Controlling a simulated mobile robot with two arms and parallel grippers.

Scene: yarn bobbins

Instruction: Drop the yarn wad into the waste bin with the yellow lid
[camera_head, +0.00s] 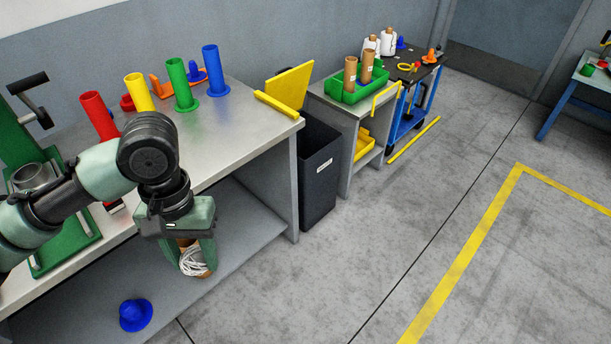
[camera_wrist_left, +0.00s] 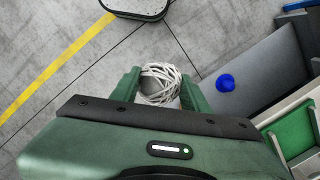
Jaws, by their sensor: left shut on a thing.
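The yarn wad (camera_head: 194,263), a tangle of white strands with a brownish part above it, hangs between the green fingers of my left gripper (camera_head: 190,258). The gripper points down and is shut on the wad, in front of the workbench and above the floor. In the left wrist view the wad (camera_wrist_left: 160,85) sits between the fingertips (camera_wrist_left: 160,88). The dark grey waste bin (camera_head: 319,172) stands on the floor past the bench's right end, right of my gripper and farther away. Its yellow lid (camera_head: 291,86) is tilted up. The bin's inside is hidden. My right gripper is not seen.
The metal workbench (camera_head: 240,120) carries red, yellow, green and blue bobbins. A blue hat-shaped piece (camera_head: 135,314) lies below, at the lower left. A grey stand (camera_head: 345,112) with a green crate (camera_head: 355,90) is right of the bin. Open floor lies to the right.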

